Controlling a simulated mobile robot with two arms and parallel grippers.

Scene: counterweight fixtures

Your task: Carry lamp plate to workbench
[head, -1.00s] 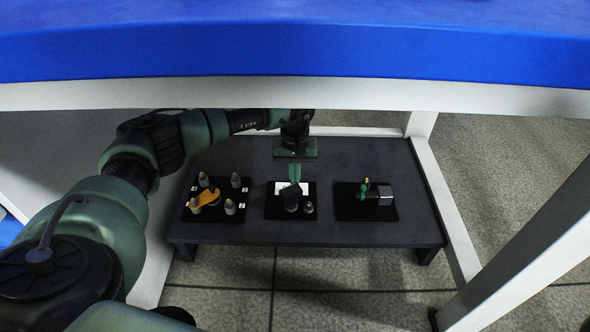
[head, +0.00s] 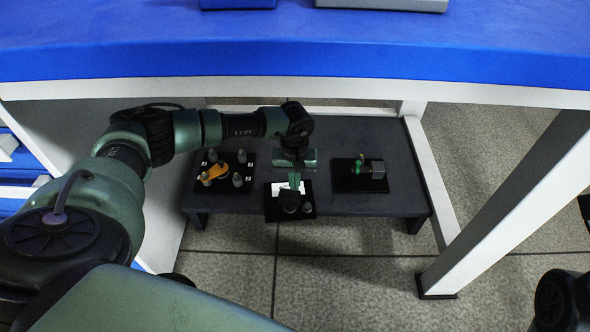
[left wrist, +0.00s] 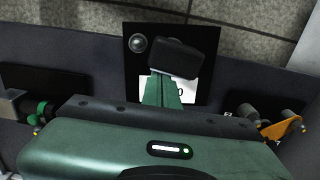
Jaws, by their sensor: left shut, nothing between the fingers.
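Three black plates are at the low dark table. I cannot tell for certain which is the lamp plate. The middle plate (head: 273,213) carries a white card, a dark block and a small round grey dome; it also shows in the left wrist view (left wrist: 144,78). It juts past the table's front edge. My left gripper (head: 293,188) points down over this plate, its fingers shut at the dark block (left wrist: 175,58). The block partly hides the fingertips, and I see nothing between them. My right gripper is not in view.
The left plate (head: 225,186) holds several grey cones and an orange piece. The right plate (head: 345,186) holds a grey and green fitting. The low table (head: 400,200) stands under the blue workbench top (head: 300,50). A white leg (head: 500,210) stands at right.

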